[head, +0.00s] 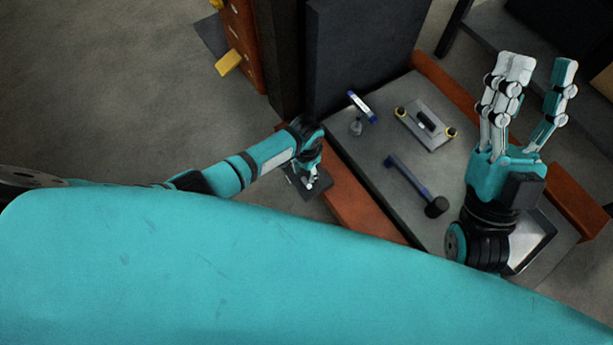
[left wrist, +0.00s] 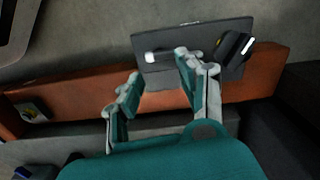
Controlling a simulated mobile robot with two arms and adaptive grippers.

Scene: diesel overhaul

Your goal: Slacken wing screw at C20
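My left gripper (head: 311,180) reaches down over a small dark plate (head: 297,186) beside the cart's orange edge. In the left wrist view, my left gripper (left wrist: 159,68) has its fingers apart in front of the dark plate (left wrist: 200,38). A short pale cylinder (left wrist: 158,57) on the plate shows between the fingertips; I cannot tell whether it is the wing screw or whether a finger touches it. No C20 label is legible. A black block with a white and yellow mark (left wrist: 234,47) sits at the plate's right. My right gripper (head: 535,82) is open and empty, fingers up, above the cart.
The grey cart top (head: 385,145) with orange rails (head: 365,205) holds a black-headed mallet (head: 436,206), a blue-handled tool (head: 362,106) and a plate with yellow knobs (head: 427,124). A tall dark panel (head: 360,50) stands behind.

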